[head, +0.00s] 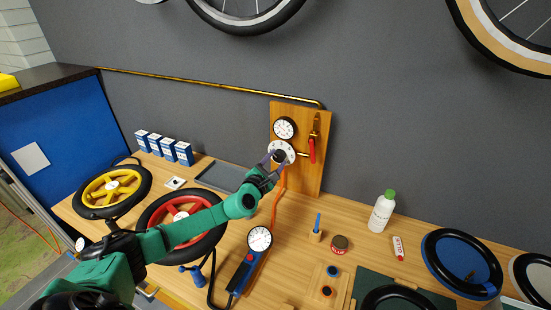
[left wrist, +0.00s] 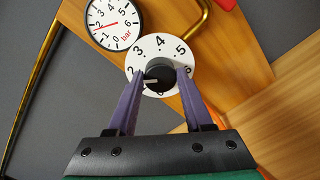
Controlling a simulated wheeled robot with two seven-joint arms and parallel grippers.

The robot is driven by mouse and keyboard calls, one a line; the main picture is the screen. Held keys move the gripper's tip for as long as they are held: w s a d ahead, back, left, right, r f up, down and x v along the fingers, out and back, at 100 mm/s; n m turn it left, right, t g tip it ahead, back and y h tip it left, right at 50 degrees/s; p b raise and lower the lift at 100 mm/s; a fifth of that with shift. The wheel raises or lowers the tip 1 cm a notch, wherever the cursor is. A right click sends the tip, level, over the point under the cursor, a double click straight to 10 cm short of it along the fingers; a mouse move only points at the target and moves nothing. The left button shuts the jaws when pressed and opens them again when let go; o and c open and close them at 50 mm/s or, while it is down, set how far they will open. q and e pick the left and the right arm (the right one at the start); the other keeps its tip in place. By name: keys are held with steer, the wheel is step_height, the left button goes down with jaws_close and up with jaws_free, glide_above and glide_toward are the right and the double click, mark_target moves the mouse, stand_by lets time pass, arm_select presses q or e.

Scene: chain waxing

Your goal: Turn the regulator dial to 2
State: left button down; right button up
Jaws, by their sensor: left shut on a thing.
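The regulator dial (head: 281,152) is a white numbered disc on the wooden wall board; it also shows in the left wrist view (left wrist: 160,46). Its black knob (left wrist: 159,72) has a white mark on its left side, pointing left, roughly toward the 2 or just below it. My left gripper (head: 278,158) is shut on the knob, one purple finger on each side, and the fingers cover the lower numbers of the dial. The pressure gauge (head: 284,128) is above the dial; in the left wrist view its red needle points left, near 2. My right gripper is not in view.
A red-handled valve (head: 312,150) is close to the right of the dial. An orange hose (head: 276,211) hangs below. Wheels (head: 182,221), a handheld gauge (head: 260,239), a white bottle (head: 382,212) and blue boxes (head: 183,153) are on the bench.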

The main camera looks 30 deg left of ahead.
arm_select(q)
steer(key=shift+r+m, duration=0.1)
steer(key=shift+m, duration=0.4)
steer(key=shift+c, duration=1.5)
jaws_free()
steer(key=s+d, duration=0.1)
steer(key=s, duration=1.3)
steer(key=shift+s+r+b, duration=0.15)
steer(key=shift+s+b, duration=0.05)
steer(key=shift+b, duration=0.1)
